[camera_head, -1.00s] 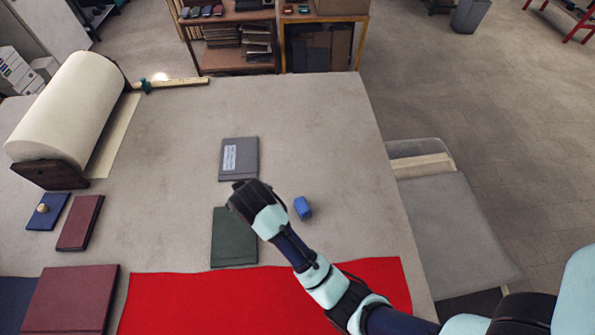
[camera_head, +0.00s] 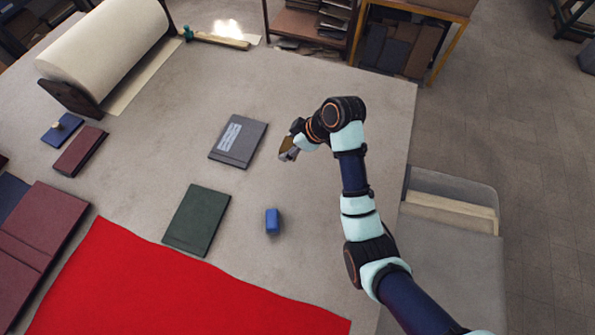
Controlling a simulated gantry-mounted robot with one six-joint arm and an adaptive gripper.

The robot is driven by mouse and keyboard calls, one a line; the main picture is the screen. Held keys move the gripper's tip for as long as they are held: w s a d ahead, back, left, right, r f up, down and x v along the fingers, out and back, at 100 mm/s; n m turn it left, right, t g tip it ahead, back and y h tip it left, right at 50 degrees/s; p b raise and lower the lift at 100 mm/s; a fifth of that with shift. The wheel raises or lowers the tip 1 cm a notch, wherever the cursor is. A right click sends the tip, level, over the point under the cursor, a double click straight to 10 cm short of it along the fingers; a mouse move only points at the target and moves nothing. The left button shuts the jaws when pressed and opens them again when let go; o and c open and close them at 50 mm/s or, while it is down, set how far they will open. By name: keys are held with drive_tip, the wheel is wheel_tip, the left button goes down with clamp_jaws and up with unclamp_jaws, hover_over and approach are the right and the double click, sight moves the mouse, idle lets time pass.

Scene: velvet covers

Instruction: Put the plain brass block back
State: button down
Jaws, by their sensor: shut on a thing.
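My gripper (camera_head: 289,151) is in the upper middle of the head view, just right of the grey book. It is shut on a small brownish thing, which looks like the plain brass block (camera_head: 287,143). The fingers and wrist partly cover the block. I cannot tell whether the block touches the table or is held above it. A grey book (camera_head: 247,157) with a pale label lies flat to the left of my gripper. A blue block (camera_head: 272,222) stands on the table below it.
A green book (camera_head: 197,220) lies left of the blue block. A red cloth (camera_head: 170,285) covers the front. Maroon covers (camera_head: 80,152) and a blue pad with a small knob (camera_head: 62,129) lie at left, near a large cream roll (camera_head: 105,50).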

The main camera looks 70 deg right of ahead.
sight(286, 179)
wheel_tip(286, 179, down, 20)
drive_tip(key=shift+r+b, duration=0.2)
drive_tip(key=shift+b, duration=0.7)
drive_tip(key=shift+f, duration=0.2)
drive_tip(key=shift+c, duration=1.2)
unclamp_jaws()
drive_tip(key=shift+s+r, duration=0.1)
drive_tip(key=shift+r, duration=0.35)
drive_tip(key=p+v, duration=0.1)
drive_tip(key=v, duration=1)
drive_tip(key=shift+s, duration=0.15)
drive_tip(key=shift+r, duration=0.15)
